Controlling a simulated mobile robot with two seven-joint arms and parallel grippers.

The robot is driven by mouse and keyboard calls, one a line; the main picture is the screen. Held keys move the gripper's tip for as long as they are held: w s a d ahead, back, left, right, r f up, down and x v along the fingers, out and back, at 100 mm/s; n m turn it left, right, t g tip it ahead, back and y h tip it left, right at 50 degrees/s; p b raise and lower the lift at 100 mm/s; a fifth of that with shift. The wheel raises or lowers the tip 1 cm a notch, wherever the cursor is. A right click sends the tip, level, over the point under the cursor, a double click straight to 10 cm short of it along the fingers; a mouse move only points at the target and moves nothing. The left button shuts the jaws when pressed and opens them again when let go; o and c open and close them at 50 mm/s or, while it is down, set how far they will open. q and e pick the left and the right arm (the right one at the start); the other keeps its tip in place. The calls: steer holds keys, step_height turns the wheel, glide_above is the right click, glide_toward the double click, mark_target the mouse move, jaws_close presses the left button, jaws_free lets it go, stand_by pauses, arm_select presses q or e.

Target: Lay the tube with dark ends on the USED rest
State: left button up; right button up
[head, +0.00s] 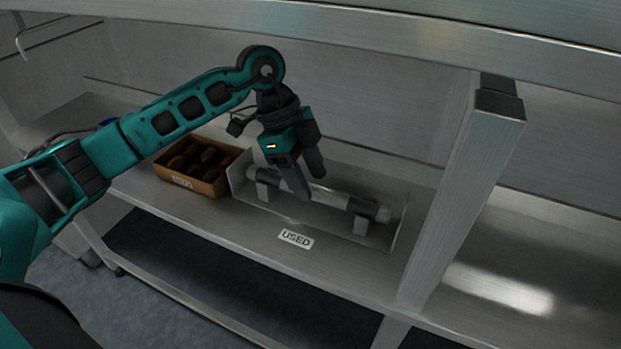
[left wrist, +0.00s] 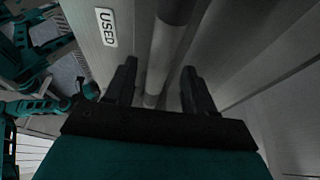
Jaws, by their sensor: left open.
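The tube (head: 331,198), light in the middle with darker sections toward its ends, lies lengthwise on the USED rest (head: 360,225), across its upright supports. The USED label (head: 296,239) is on the shelf edge in front. My left gripper (head: 310,182) points down over the tube, fingers open, hiding part of it. In the left wrist view, the tube (left wrist: 163,50) runs between the two open fingers (left wrist: 158,88), with a gap visible on each side. The USED label (left wrist: 106,27) shows at upper left there. My right gripper is not in view.
A brown box (head: 205,187) of dark dates stands on the shelf left of the rest. A metal post (head: 462,190) rises to the right, and an upper beam (head: 400,35) crosses above. The shelf right of the post is clear.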

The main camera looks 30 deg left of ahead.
mark_target(254, 167)
arm_select(q)
steer(key=shift+v, duration=1.15)
steer(key=a, duration=1.1)
steer(key=shift+s+a+f, duration=0.3)
steer(key=shift+a, duration=0.05)
